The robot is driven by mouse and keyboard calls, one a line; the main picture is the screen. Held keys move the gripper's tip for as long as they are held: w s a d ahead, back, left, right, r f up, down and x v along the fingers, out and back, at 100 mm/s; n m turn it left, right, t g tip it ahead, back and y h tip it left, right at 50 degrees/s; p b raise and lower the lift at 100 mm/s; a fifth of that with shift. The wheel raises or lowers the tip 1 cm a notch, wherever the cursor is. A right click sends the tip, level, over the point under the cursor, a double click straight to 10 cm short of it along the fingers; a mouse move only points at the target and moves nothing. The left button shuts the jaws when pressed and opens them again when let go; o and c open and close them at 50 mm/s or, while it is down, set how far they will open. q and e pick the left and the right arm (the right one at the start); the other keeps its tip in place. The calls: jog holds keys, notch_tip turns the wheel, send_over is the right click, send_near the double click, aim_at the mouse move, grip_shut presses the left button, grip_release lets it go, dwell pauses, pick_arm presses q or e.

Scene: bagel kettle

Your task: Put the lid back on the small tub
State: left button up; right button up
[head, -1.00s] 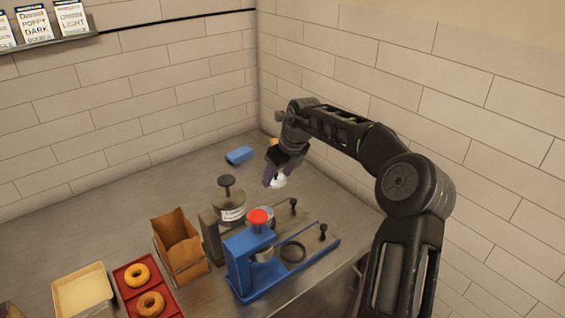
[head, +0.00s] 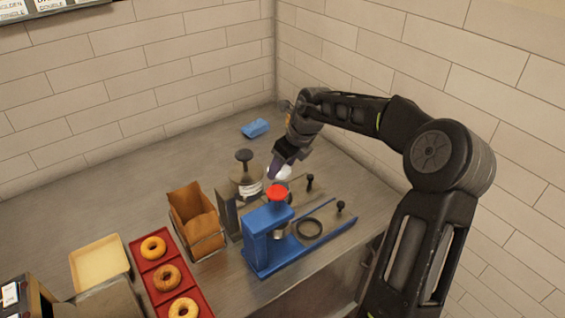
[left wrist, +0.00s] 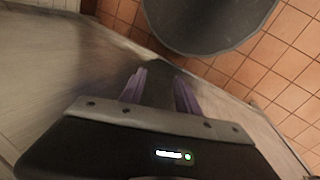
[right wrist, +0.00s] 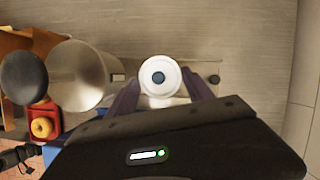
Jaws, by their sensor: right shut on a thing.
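My right gripper (head: 277,168) is shut on a white round lid (head: 284,173), just behind the red-knobbed blue press. In the right wrist view the white lid (right wrist: 160,76), with a dark round centre, sits between the fingertips (right wrist: 160,95). The small tub is not clearly seen; the gripper, the lid and the red knob (head: 277,192) cover the area behind the press. I cannot tell whether the lid touches anything below. My left gripper (left wrist: 160,90) shows only in its own wrist view, open and empty, fingers apart.
A blue sponge (head: 255,128) lies behind, amid free counter.

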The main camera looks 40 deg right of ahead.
jog(key=shift+f, duration=2.8)
jog(key=shift+f, duration=0.2)
jog(key=o, duration=1.4)
jog(key=shift+o, duration=0.2)
jog(key=shift+o, duration=1.3)
jog(key=shift+s, duration=0.1)
jog(key=shift+a+r, duration=0.15)
jog(key=shift+r, duration=3.5)
